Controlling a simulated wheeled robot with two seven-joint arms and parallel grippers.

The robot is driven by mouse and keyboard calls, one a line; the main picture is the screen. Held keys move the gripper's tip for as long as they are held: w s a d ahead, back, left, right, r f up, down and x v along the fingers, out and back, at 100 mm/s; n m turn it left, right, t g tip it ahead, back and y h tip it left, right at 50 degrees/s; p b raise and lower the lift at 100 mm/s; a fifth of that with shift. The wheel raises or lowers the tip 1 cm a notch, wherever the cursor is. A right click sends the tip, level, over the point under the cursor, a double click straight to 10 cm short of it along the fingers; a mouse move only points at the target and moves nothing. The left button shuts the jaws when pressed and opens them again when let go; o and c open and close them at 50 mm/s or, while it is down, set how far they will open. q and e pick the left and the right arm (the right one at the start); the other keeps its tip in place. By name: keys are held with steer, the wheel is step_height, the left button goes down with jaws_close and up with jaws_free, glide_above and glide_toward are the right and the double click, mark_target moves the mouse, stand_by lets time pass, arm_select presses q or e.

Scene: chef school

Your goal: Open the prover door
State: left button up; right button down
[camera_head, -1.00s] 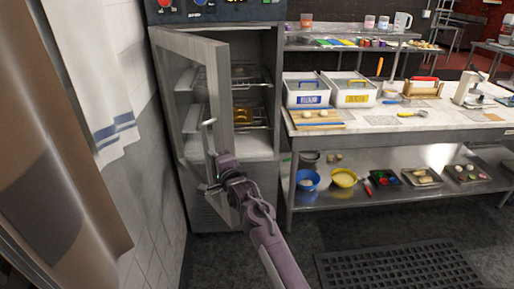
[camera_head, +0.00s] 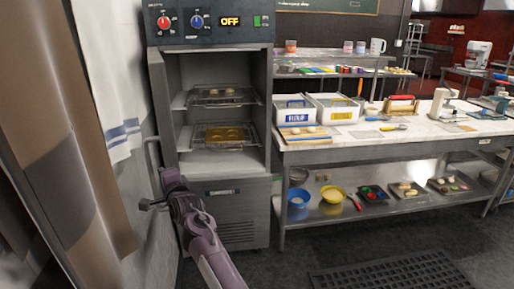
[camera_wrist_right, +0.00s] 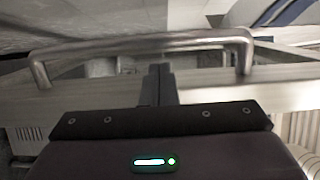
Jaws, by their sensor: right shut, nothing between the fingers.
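The prover (camera_head: 228,190) is a grey steel cabinet at centre left in the head view, with its interior showing. Its door (camera_head: 160,105) is swung wide open to the left and shows almost edge-on, close to the tiled wall. The door's bar handle (camera_head: 151,155) is on the door's left side, and in the right wrist view the bar (camera_wrist_right: 140,44) spans the upper part. My right gripper (camera_head: 147,205) is beside the door's lower part. In the wrist view its fingers (camera_wrist_right: 160,72) are together, empty, just below the bar; contact is unclear. My left gripper is out of view.
Racks with trays (camera_head: 222,136) sit inside the prover. A towel (camera_head: 110,90) hangs at the left wall. A steel worktable (camera_head: 350,150) with bins and bowls stands to the right. A black floor mat (camera_head: 385,272) lies in front, on open floor.

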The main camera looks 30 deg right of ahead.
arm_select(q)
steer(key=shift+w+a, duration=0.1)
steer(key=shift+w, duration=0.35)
